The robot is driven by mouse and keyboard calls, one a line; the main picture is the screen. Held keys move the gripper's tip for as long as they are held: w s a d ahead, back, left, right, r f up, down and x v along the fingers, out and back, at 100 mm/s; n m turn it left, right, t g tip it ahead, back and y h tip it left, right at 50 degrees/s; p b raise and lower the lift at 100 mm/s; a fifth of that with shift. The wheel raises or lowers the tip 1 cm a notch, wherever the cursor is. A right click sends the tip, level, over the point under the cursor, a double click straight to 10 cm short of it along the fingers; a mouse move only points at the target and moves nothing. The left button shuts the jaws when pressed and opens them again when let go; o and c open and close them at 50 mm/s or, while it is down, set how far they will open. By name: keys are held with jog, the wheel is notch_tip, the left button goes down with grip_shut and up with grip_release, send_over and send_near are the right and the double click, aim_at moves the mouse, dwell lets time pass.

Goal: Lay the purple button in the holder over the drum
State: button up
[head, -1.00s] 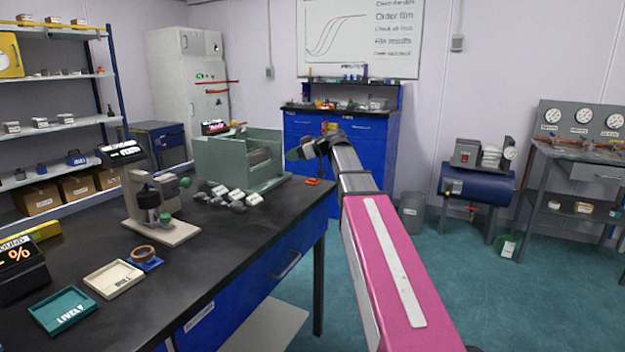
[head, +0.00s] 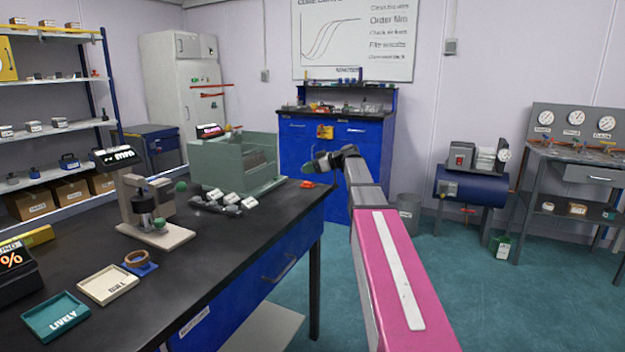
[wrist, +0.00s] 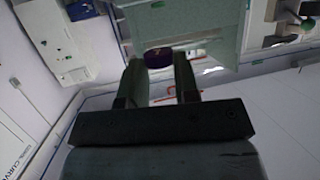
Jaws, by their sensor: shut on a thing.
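My gripper (wrist: 159,72) is shut on the purple button (wrist: 158,57), which sits between the fingertips in the wrist view. In the head view my gripper (head: 309,168) is just right of the grey-green open-topped housing, with a gap between. The button cannot be made out there. The housing (head: 208,168) stands at the back of the black bench. A grey drum-like part (head: 258,158) shows dimly inside; the holder over it cannot be told apart. The housing's pale green side also shows in the wrist view (wrist: 215,20), beyond the fingers.
Several small grey labelled blocks (head: 222,202) lie in front of the housing. A red piece (head: 307,184) lies near the bench's right edge. A gauge stand (head: 145,205), a cream tray (head: 107,285) and a teal tray (head: 56,318) are nearer. Floor right of the bench is open.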

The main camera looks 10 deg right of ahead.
aim_at(313, 185)
jog(key=shift+w+d+f, duration=0.5)
jog(key=shift+d+f, duration=0.15)
jog(key=shift+d, duration=0.15)
jog(key=shift+f, duration=1.7)
jog(key=shift+f, duration=0.1)
jog(key=o, duration=1)
jog(key=shift+c, duration=0.2)
